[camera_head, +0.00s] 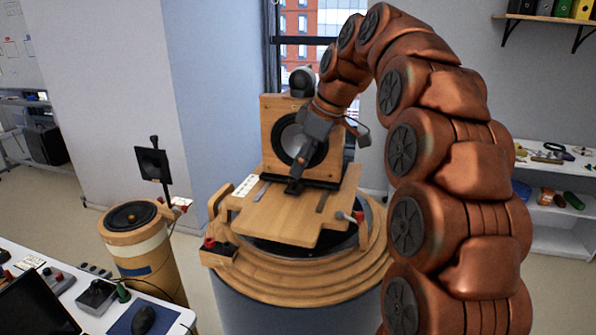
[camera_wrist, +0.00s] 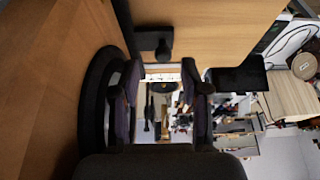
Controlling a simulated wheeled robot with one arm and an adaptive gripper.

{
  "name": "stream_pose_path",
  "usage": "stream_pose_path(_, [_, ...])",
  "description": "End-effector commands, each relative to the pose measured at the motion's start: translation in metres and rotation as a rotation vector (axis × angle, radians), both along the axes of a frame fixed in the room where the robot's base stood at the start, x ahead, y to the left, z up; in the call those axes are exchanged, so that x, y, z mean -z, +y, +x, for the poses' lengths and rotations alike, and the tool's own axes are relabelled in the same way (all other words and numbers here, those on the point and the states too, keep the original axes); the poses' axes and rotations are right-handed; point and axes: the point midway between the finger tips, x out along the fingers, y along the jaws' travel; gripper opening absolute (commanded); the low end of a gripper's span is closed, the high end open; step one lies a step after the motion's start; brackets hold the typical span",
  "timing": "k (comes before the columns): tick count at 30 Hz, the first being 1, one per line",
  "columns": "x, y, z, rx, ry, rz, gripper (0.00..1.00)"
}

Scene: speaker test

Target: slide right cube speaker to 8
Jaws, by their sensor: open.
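A wooden cube speaker (camera_head: 271,118) with a black round driver stands upright at the back of a light wooden board (camera_head: 275,215) on a round stepped wooden turntable. Only one such speaker shows; part of its front is hidden by my arm. My gripper (camera_head: 295,184) is open and low in front of the speaker, close to the board. In the wrist view, my gripper (camera_wrist: 163,75) has its fingers apart with nothing held between them. The speaker's wooden front (camera_wrist: 45,75) fills the left side. A dark block with a knob (camera_wrist: 153,42) lies just beyond the fingers. No number 8 is readable.
A white marked strip (camera_head: 245,186) lies at the board's left edge. A red-knobbed clamp (camera_head: 210,245) and a small lever (camera_head: 350,217) sit at the turntable's sides. A round wooden stand (camera_head: 150,265) is at left, with a cluttered desk in front and shelves at right.

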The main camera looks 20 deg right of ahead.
Motion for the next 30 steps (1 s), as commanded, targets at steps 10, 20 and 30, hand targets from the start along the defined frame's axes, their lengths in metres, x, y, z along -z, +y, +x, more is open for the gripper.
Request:
stream_pose_path(10, [-0.031, -0.01, -0.006, 0.002, -0.005, 0.0, 0.46])
stream_pose_path(20, [-0.036, -0.012, -0.009, 0.002, -0.001, -0.001, 0.46])
stream_pose_path(30, [-0.036, -0.012, -0.009, 0.001, -0.002, 0.0, 0.46])
